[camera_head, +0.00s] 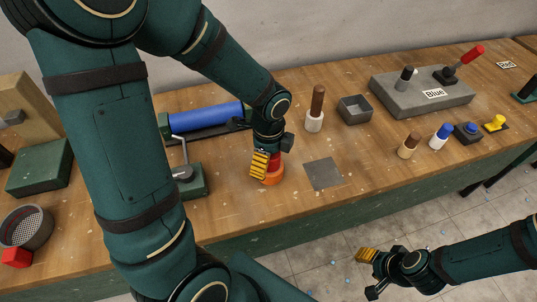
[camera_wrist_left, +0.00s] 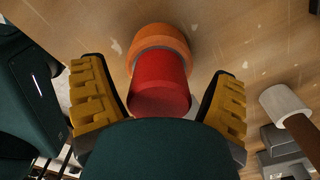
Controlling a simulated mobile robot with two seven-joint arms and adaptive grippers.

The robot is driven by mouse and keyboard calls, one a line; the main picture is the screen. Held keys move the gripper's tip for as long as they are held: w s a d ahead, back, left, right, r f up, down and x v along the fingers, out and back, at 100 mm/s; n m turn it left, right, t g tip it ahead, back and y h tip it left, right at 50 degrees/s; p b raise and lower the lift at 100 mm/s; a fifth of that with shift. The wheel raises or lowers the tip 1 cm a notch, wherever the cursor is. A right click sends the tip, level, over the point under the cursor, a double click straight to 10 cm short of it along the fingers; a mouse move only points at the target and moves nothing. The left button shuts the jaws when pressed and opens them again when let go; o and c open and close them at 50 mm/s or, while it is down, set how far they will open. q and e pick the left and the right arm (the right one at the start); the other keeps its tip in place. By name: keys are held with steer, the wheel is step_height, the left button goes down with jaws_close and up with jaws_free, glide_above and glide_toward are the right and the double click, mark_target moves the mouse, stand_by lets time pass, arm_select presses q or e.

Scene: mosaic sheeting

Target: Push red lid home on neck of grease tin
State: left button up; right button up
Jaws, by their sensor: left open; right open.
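The orange grease tin (camera_head: 272,180) stands on the wooden bench, left of a grey square plate. The red lid (camera_head: 276,159) is on top of it, partly hidden by my left gripper (camera_head: 267,158). In the left wrist view the red lid (camera_wrist_left: 160,82) lies between the two spread yellow-padded fingers, with the orange tin (camera_wrist_left: 158,40) beyond it. The left gripper is open, with a gap on each side of the lid. I cannot tell how far the lid sits on the neck. My right gripper (camera_head: 370,270) is open and empty, over the floor in front of the bench.
A blue roller (camera_head: 205,117) and a green crank block (camera_head: 190,181) are left of the tin. A brown-handled white piece (camera_head: 315,108) and a grey open box (camera_head: 354,109) stand behind right. The flat grey plate (camera_head: 323,174) leaves low clear room to the right.

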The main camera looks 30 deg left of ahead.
arm_select(q)
step_height(320, 180, up, 12)
steer(key=shift+r, duration=0.1)
stand_by(0.4)
stand_by(0.3)
